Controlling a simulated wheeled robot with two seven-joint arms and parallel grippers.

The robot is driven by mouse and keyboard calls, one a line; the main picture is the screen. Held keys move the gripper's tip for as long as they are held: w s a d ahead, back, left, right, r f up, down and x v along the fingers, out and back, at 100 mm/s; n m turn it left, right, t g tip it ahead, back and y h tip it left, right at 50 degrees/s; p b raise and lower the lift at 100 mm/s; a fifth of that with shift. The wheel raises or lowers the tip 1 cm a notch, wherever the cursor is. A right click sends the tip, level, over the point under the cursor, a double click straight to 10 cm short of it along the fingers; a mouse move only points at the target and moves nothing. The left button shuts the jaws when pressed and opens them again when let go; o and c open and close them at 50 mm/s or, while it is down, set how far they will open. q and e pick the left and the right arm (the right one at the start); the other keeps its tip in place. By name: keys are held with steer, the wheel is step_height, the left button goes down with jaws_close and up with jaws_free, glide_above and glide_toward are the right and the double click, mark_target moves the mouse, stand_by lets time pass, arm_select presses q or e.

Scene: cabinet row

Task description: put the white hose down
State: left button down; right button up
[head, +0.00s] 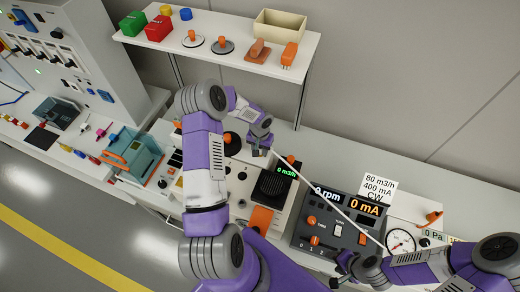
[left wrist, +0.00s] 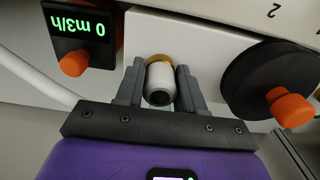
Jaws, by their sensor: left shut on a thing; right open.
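The white hose (head: 325,201) runs as a thin line from my left gripper (head: 261,150) down to the right, toward the pressure gauge. In the left wrist view my left gripper (left wrist: 160,88) is shut on the hose's white end piece (left wrist: 160,80), which has a brass ring and a dark opening. A curved length of hose (left wrist: 40,82) shows at the left there. The end is close to a white panel; I cannot tell whether it touches. My right gripper (head: 342,268) is open, near the lower edge of the grey control box.
A flow display (head: 286,171) reading 0 m3/h stands beside my left gripper. The grey control box (head: 335,222) and round gauge (head: 400,241) are to the right. A shelf (head: 225,54) with bins is above. Dark knobs with orange handles (left wrist: 272,82) are close by.

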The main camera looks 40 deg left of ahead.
arm_select(q)
steer(key=shift+f, duration=0.25)
steer(key=c, duration=0.7)
jaws_free()
steer(key=shift+r, duration=0.15)
steer(key=shift+r, duration=0.2)
step_height(320, 180, up, 13)
steer(key=shift+f, duration=0.15)
